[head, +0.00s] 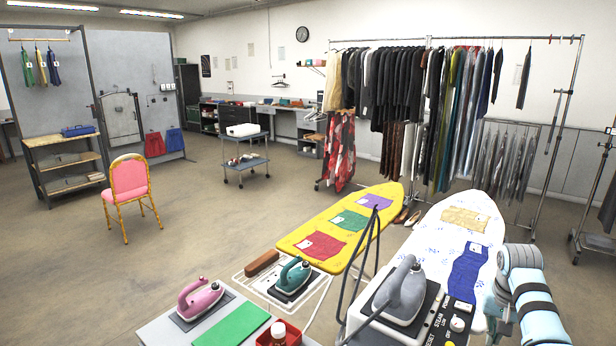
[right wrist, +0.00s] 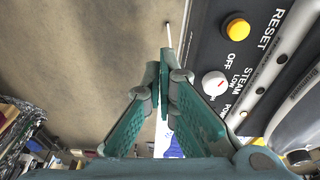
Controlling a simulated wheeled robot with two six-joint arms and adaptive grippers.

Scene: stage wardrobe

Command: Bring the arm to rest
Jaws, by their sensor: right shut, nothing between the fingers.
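My right arm (head: 525,290), light blue with dark bands, stands at the lower right of the head view, beside the white ironing board (head: 475,208). In the right wrist view, my right gripper (right wrist: 160,80) has its green fingers together at the tips, with nothing between them. My left arm and gripper are not in view.
A grey iron (head: 402,292) stands on the steam station near my right arm. A yellow ironing board (head: 350,222), pink iron (head: 200,298) and teal iron (head: 294,275) stand to the left. A pink chair (head: 128,185) is farther left. Open floor lies in the middle.

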